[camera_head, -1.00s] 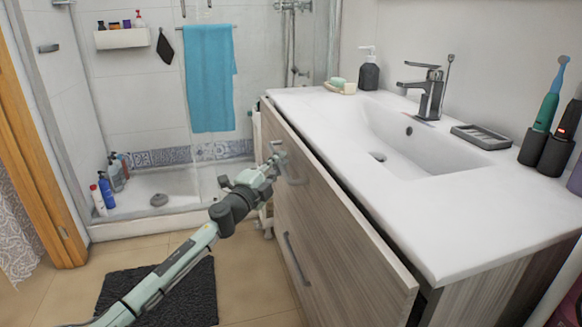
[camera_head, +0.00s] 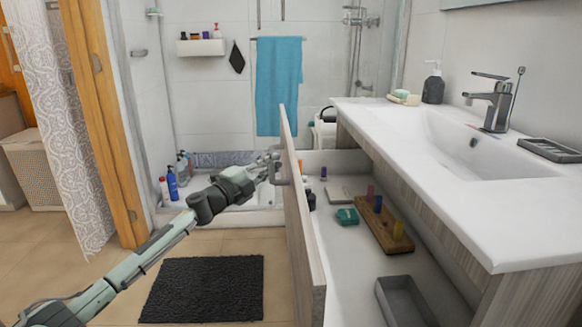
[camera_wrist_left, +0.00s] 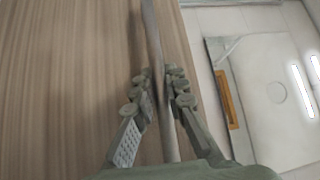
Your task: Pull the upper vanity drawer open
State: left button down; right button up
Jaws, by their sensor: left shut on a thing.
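The upper vanity drawer (camera_head: 305,235) is pulled far out from under the white sink top, and its inside shows in the head view. Its wooden front also fills the left of the left wrist view (camera_wrist_left: 60,80). My left gripper (camera_head: 276,166) is at the outer side of the drawer front. In the left wrist view its fingers (camera_wrist_left: 160,88) are shut around the metal bar handle (camera_wrist_left: 152,35), one on each side. My right gripper is not in view.
The drawer holds a wooden block (camera_head: 381,228), a teal item (camera_head: 347,216) and a grey tray (camera_head: 403,303). A dark mat (camera_head: 204,289) lies on the floor left of the drawer. The shower (camera_head: 228,219) is behind.

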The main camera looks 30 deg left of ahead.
pick_arm(q)
jog(key=s+a, duration=0.3)
jog(key=a, duration=0.2)
jog(key=shift+s+b, duration=0.2)
jog(key=shift+b, duration=0.15)
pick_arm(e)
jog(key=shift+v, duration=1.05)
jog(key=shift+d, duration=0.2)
pick_arm(q)
jog(key=c, duration=1.5)
grip_release()
jog(key=shift+c, duration=0.2)
jog(key=v, duration=1.2)
